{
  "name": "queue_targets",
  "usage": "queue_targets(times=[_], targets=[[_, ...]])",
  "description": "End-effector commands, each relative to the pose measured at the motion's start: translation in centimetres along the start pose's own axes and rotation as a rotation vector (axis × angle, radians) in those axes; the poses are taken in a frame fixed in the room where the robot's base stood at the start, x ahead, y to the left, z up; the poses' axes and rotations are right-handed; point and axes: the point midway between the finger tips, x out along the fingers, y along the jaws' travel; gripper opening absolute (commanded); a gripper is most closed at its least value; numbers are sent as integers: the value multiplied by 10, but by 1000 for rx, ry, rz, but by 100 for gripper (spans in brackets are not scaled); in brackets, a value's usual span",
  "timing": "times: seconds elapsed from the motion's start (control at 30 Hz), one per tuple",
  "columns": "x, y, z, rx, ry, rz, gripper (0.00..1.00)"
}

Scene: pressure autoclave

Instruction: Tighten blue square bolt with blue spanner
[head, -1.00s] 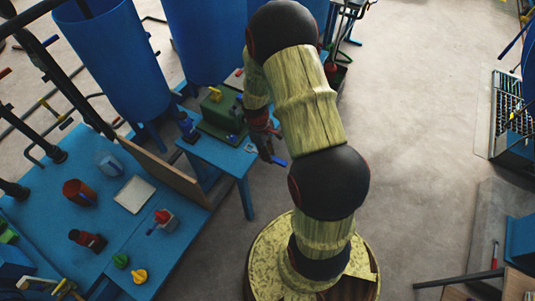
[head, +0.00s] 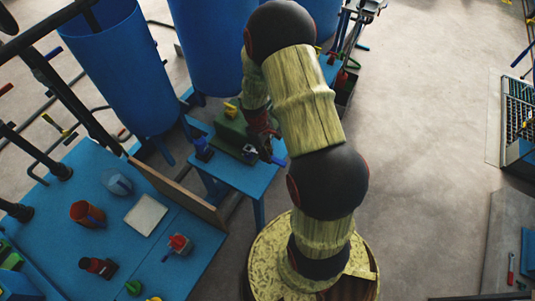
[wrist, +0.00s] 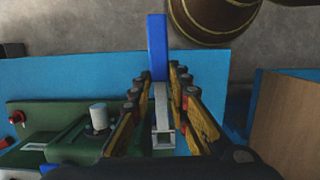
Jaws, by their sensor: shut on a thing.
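My gripper (wrist: 160,78) is shut on the blue spanner (wrist: 157,46), seen in the wrist view. A green machine (head: 230,130) stands on that table, left of my gripper. I cannot clearly make out the blue square bolt; small blue parts near the machine are too small to tell.
The small blue table (head: 222,164) stands beside a brown board (head: 178,193) edging a larger blue bench (head: 60,215). In the wrist view a grey cylinder (wrist: 99,115) stands on the green machine. Tall blue tanks (head: 118,70) are behind.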

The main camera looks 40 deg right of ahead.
Motion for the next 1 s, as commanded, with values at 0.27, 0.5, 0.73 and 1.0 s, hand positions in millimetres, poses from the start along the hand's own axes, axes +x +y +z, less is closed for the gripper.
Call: queue_targets(times=[0.27,0.5,0.73,1.0], targets=[[8,0,-1,0,-1,-1,0],[20,0,-4,0,-1,-1,0],[38,0,-8,1,0,0,0],[63,0,-13,1,0,0,0]])
